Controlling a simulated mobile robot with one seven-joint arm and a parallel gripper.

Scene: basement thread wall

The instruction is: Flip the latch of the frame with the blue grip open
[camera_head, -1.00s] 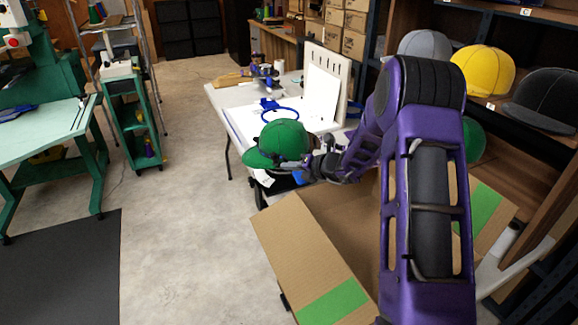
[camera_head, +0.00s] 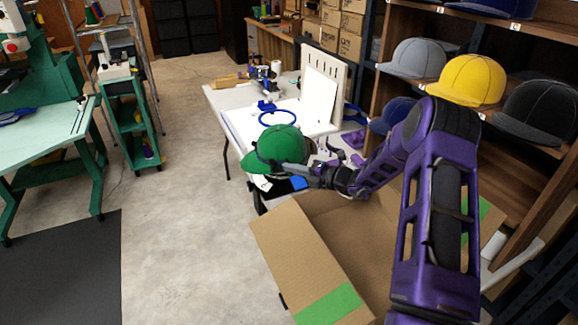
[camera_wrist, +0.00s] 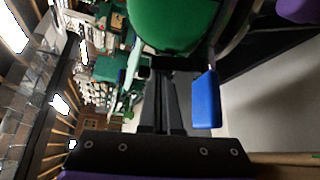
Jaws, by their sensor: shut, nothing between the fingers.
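The blue grip (camera_head: 299,183) shows just below and right of the green cap (camera_head: 281,146), beside the table's near end. In the wrist view the blue grip (camera_wrist: 206,100) hangs upright on a thin metal lever, and the green cap (camera_wrist: 175,22) fills the top middle. My gripper (camera_head: 290,167) is shut and empty, its fingers pointing left at the cap's lower edge, just above the grip. In the wrist view my gripper (camera_wrist: 163,68) has its fingertips left of the grip, close under a dark band below the cap. Whether they touch the latch I cannot tell.
An open cardboard box (camera_head: 305,255) with green tape stands below my arm. A white table (camera_head: 222,100) holds a blue hoop (camera_head: 277,118) and a white board (camera_head: 319,95). Shelves with caps (camera_head: 472,80) rise on the right.

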